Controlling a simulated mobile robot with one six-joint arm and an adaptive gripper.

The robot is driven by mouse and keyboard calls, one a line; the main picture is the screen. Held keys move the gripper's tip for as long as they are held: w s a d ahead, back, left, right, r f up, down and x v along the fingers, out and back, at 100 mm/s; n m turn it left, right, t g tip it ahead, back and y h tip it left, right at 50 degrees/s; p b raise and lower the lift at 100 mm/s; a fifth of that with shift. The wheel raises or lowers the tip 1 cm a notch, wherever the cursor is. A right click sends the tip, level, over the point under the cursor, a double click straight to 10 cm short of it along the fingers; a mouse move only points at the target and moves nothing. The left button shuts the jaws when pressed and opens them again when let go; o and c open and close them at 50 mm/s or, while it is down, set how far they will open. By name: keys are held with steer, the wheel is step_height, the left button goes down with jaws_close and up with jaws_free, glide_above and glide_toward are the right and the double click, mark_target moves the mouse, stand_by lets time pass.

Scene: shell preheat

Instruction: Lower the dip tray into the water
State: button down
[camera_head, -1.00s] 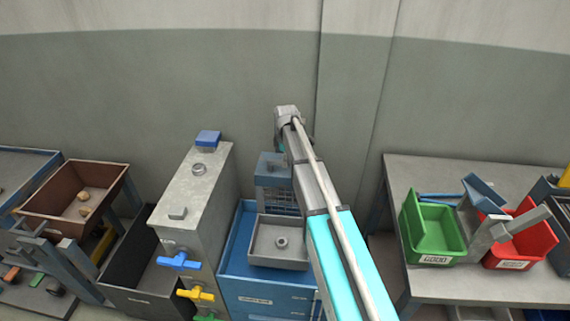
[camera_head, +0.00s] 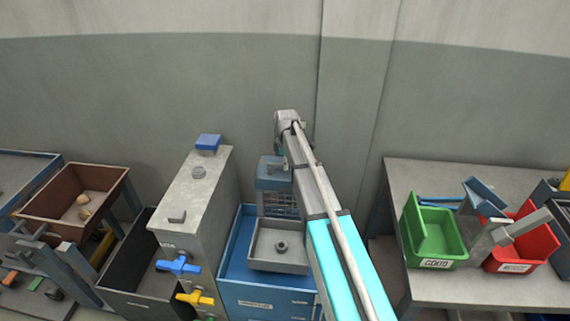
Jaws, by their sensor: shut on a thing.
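A shallow grey tray (camera_head: 262,264) with a small round grey piece (camera_head: 282,247) in its middle sits over the blue tank (camera_head: 238,280). Behind it, a wire mesh part (camera_head: 282,204) shows below a blue-grey block (camera_head: 272,174). I cannot tell for sure which of these is the dip tray. No water surface is clear to see. My arm reaches in from the bottom right, and its wrist stands above and just right of the block. My gripper's fingers are hidden behind the arm, so their contact with the tray does not show.
A tall grey cabinet (camera_head: 195,210) with blue (camera_head: 178,264) and yellow (camera_head: 195,298) valve handles stands close left of the tank. Further left are a dark bin (camera_head: 140,302) and a brown tray (camera_head: 45,212). Right, a table (camera_head: 490,287) holds green (camera_head: 436,232) and red (camera_head: 530,215) bins.

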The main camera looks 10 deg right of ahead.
mark_target(286, 208)
steer(key=shift+w, duration=0.1)
step_height(286, 208, down, 25)
steer(key=b, duration=2.5)
steer(key=shift+f, duration=0.1)
steer(key=c, duration=0.7)
jaws_free()
steer(key=shift+f, duration=0.15)
steer(key=shift+o, duration=0.7)
